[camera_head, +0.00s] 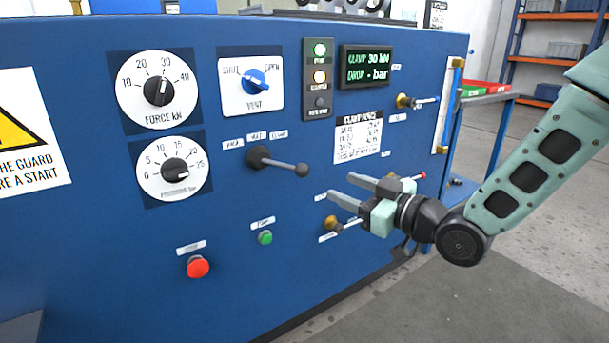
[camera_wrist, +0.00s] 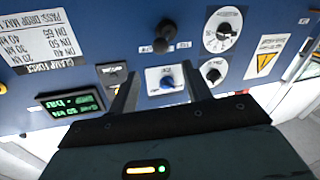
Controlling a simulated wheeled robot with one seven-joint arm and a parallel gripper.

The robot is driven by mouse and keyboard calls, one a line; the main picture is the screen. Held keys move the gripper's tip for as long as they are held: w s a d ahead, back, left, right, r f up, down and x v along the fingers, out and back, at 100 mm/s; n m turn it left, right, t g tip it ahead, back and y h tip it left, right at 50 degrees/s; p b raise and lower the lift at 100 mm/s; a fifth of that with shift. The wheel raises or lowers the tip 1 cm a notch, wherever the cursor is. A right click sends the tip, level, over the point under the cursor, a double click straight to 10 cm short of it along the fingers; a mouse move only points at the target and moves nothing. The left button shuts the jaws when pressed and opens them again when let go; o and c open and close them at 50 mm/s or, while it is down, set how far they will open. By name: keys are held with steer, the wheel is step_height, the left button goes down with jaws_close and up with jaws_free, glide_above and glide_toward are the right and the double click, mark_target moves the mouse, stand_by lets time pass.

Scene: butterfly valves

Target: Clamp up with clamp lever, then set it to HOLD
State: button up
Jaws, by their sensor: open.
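The clamp lever (camera_head: 284,164) is a dark lever with a round knob on the blue panel, pointing right and slightly down. Three small labels above it are hard to read; the rightmost looks like CLAMP. In the wrist view the lever (camera_wrist: 161,38) stands beyond the fingertips, nearly end-on. My gripper (camera_head: 338,187) is open and empty, to the right of the knob and a little below it, apart from it. In the wrist view the gripper (camera_wrist: 160,72) has both fingers spread. The display (camera_head: 367,66) reads CLAMP 30 kN and DROP - bar.
A FORCE dial (camera_head: 159,91), a lower dial (camera_head: 174,171) and a blue VENT knob (camera_head: 254,80) surround the lever. Green and amber lamps (camera_head: 319,63) are lit. A red button (camera_head: 198,267), a green button (camera_head: 265,238) and brass valves (camera_head: 332,222) also stick out.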

mark_target(307, 173)
steer(key=b+x, duration=0.2)
steer(key=x, duration=1)
steer(key=shift+w+a, duration=0.15)
steer(key=shift+a, duration=0.05)
jaws_close()
steer(key=shift+a, duration=0.1)
